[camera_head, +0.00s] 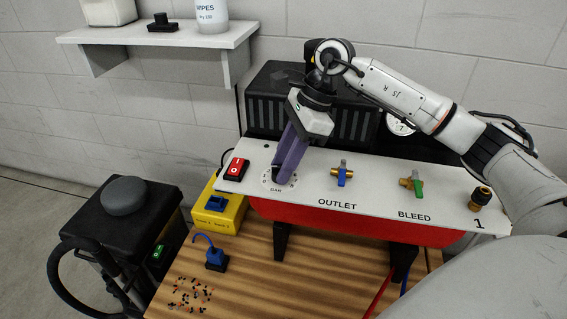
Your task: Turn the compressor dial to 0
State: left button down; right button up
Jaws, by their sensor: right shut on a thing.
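The compressor's white top panel (385,190) sits on a red tank (340,221) on a wooden bench. The dial's printed scale (267,184) is at the left part of the panel, marked BAR. My right gripper (280,177) reaches down from above with its purple fingers shut on the dial knob. The fingers hide the knob and its pointer, so its setting cannot be read. A red rocker switch (236,168) is just left of the dial. My left gripper is not in view.
A blue-handled OUTLET valve (341,173) and a green-handled BLEED valve (413,182) stand right of the dial, with a brass fitting (481,198) at the far right. A yellow box (217,208) and a black machine (120,230) are at left. A shelf (160,37) hangs above.

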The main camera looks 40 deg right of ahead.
jog(key=shift+w+d+n+g+y, duration=0.15)
jog(key=shift+n+g, duration=0.15)
jog(key=shift+n, duration=0.5)
jog(key=shift+a+n+g+y, duration=0.15)
jog(key=shift+n+g, duration=0.15)
jog(key=shift+n, duration=0.5)
jog(key=o, duration=1)
jog(key=shift+o, duration=0.2)
jog(key=v, duration=1)
jog(key=shift+r, duration=0.2)
